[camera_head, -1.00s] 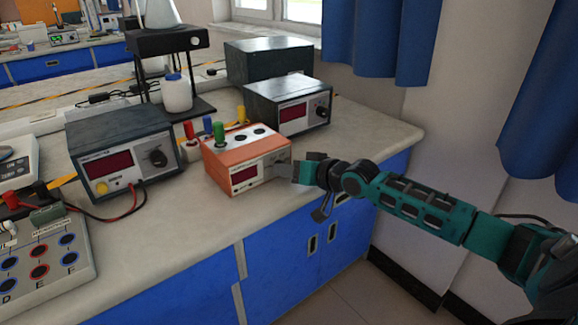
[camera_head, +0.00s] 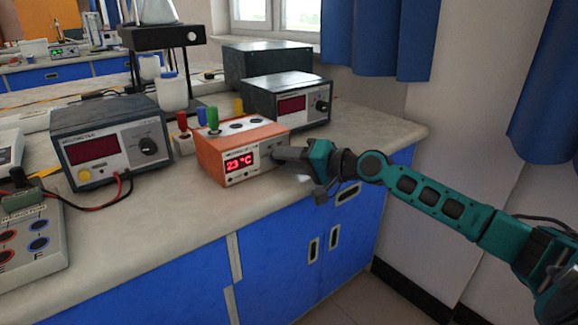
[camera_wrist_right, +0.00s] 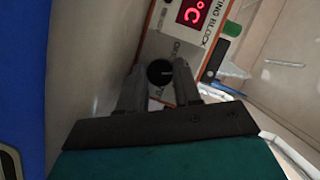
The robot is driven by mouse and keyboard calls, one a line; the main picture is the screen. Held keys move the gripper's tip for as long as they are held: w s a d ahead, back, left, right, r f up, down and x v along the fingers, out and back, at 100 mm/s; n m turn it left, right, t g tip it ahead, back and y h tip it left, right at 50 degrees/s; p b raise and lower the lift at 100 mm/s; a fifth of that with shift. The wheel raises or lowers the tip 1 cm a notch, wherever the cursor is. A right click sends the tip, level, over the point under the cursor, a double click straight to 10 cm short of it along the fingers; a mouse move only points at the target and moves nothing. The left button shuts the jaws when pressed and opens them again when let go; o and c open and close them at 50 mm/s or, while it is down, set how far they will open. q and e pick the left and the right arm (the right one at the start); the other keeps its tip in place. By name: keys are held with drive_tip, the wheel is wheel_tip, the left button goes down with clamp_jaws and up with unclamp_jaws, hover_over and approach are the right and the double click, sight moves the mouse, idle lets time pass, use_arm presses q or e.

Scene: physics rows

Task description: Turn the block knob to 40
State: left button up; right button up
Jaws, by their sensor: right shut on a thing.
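The orange and white heating block (camera_head: 225,150) stands near the front edge of the bench, and its red display reads 23 °C in the head view. Its display also shows lit in the right wrist view (camera_wrist_right: 193,12). The round black knob (camera_wrist_right: 159,72) on its front panel sits between the fingertips of my right gripper (camera_wrist_right: 158,85). In the head view my right gripper (camera_head: 281,155) reaches the panel from the right and hides the knob. It is shut on the knob. My left gripper is out of view.
A multimeter (camera_head: 112,140) with red and black leads stands to the left of the block. Another dark instrument (camera_head: 288,100) stands behind it. The bench front (camera_head: 180,205) is clear.

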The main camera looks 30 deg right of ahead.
idle(0.4)
drive_tip(key=o, duration=1)
drive_tip(key=shift+o, duration=0.2)
